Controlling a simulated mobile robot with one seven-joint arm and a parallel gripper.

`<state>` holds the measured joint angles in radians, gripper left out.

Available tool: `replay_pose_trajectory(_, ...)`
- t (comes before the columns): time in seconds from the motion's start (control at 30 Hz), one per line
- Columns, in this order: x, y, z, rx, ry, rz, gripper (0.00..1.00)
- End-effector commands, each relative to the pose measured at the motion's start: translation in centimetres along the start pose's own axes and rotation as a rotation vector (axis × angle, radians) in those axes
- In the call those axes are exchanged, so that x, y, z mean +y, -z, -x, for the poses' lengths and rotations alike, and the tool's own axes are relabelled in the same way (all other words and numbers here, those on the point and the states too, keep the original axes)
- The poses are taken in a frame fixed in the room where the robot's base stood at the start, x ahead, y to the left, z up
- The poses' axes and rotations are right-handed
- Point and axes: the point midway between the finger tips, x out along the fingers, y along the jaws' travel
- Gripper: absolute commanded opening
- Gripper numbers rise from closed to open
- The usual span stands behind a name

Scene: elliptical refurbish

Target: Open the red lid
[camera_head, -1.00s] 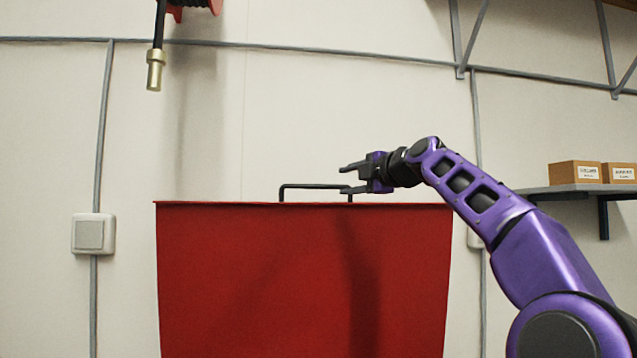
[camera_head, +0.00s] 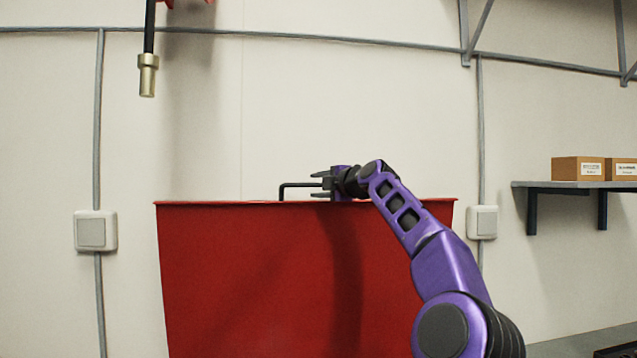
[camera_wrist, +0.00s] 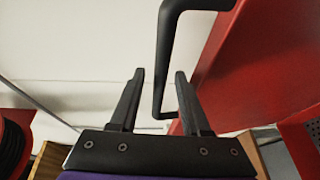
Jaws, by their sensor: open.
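The red lid (camera_head: 225,203) shows nearly edge-on along the top of a large red box (camera_head: 240,280) in the head view, and looks shut. A red surface (camera_wrist: 255,65), which appears to be the lid, fills the right of the wrist view. A black bar handle (camera_head: 289,186) stands up from the lid; its right part is hidden behind my gripper (camera_head: 317,184). In the wrist view the handle (camera_wrist: 163,65) passes between the two open fingers of my gripper (camera_wrist: 159,72). I cannot tell whether either finger touches it.
A black hose with a brass end (camera_head: 148,75) hangs at upper left. A shelf (camera_head: 560,186) with cardboard boxes (camera_head: 578,169) is on the right wall. A red reel (camera_wrist: 14,120) shows at left in the wrist view.

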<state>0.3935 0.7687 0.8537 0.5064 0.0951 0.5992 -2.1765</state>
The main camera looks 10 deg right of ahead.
Motion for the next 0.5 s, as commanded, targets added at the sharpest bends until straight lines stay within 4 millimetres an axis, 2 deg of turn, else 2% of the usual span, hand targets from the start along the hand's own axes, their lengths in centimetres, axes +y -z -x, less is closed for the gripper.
replay_pose_trajectory(0.17,-0.05,-0.02,0.01,0.000,0.000,0.000,0.45)
replay_pose_trajectory(0.4,-0.04,-0.01,0.02,0.000,0.000,-0.001,0.02)
replay_pose_trajectory(0.5,-0.04,-0.01,0.02,0.000,0.001,-0.001,0.00)
